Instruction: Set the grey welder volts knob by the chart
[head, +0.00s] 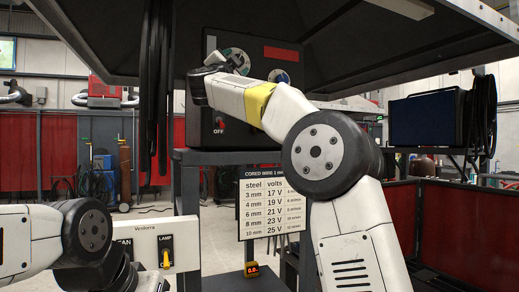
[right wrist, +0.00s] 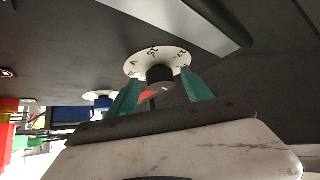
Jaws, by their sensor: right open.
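The dark welder (head: 240,120) stands on a rack in the head view, with a white dial (head: 236,56) high on its front. In the right wrist view this dial (right wrist: 150,58) carries numbers around a dark grey knob (right wrist: 167,90). My right gripper (right wrist: 155,92) is open, its green fingers on either side of the knob; contact cannot be told. The knob's setting is not readable. The chart (head: 270,205) hangs below, titled cored wire, pairing steel 3, 4, 6, 8, 10 mm with 17, 19, 21, 23, 25 V. My left arm is at lower left, its gripper out of view.
A second, blue-centred dial (head: 279,76) is right of the first. A switch (head: 221,122) marked OFF is lower on the welder. A panel with a lamp switch (head: 166,252) is beside my left arm. A small orange display (head: 252,270) sits below the chart. Dark cables hang left of the welder.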

